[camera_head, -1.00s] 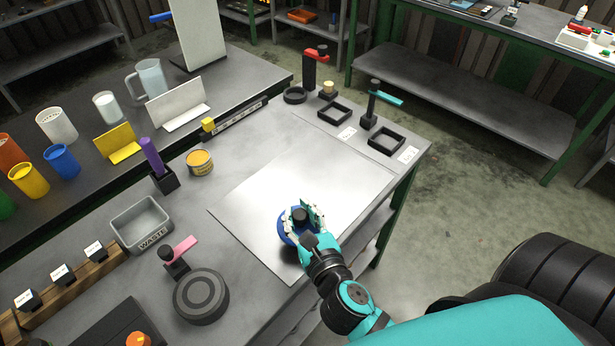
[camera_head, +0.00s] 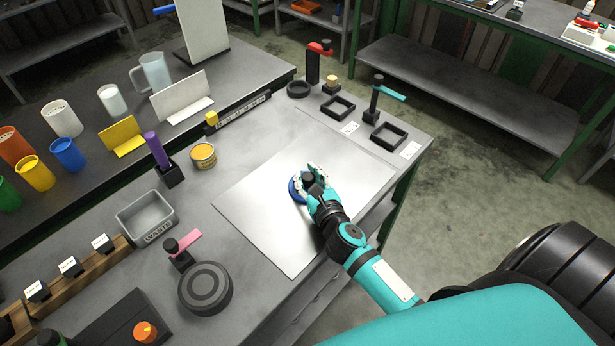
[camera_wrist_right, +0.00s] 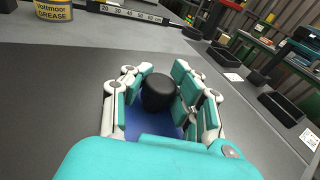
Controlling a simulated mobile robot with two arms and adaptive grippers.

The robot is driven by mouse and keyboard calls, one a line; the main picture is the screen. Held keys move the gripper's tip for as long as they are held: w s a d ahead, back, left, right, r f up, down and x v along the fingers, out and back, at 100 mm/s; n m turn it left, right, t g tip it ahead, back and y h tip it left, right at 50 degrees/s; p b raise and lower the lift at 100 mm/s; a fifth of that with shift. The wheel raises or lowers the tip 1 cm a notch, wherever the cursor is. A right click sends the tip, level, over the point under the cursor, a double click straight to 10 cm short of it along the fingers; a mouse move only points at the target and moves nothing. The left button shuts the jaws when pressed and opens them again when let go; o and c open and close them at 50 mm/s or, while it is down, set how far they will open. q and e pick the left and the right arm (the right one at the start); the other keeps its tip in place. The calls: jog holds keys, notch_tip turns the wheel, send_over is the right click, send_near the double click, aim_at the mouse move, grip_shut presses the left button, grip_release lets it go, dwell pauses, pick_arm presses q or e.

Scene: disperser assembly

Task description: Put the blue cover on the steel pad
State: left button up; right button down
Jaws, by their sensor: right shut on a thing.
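The blue cover (camera_head: 295,189) is a round blue disc with a black knob (camera_wrist_right: 158,93) on top. It is over the middle of the steel pad (camera_head: 260,230), a bright square sheet on the grey table. My right gripper (camera_head: 312,176) is shut on the cover's black knob, with fingers on both sides of it in the right wrist view (camera_wrist_right: 160,95). The gripper hides much of the cover in the head view. I cannot tell whether the cover touches the pad. My left gripper is not in view.
A yellow grease tin (camera_head: 203,155) stands left of the pad. A grey waste bin (camera_head: 147,217), a pink-handled tool (camera_head: 183,248) and a round dark disc (camera_head: 205,288) are further left. Black square frames (camera_head: 389,136) and upright tools stand at the far right corner.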

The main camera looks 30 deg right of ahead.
jog(key=shift+r, duration=0.15)
jog(key=c, duration=1.6)
grip_release()
jog(key=shift+f, duration=0.25)
jog(key=o, duration=0.5)
jog(key=shift+o, duration=0.2)
jog(key=shift+r, duration=0.1)
jog(key=shift+r, duration=0.2)
jog(key=v, duration=0.3)
jog(key=b+v, duration=0.1)
jog(key=v, duration=0.3)
jog(key=b+v, duration=0.1)
jog(key=v, duration=0.3)
jog(key=shift+s+f, duration=0.2)
jog(key=shift+f, duration=0.05)
jog(key=shift+s+a+r, duration=0.1)
jog(key=shift+s+r, duration=0.05)
jog(key=shift+s, duration=0.2)
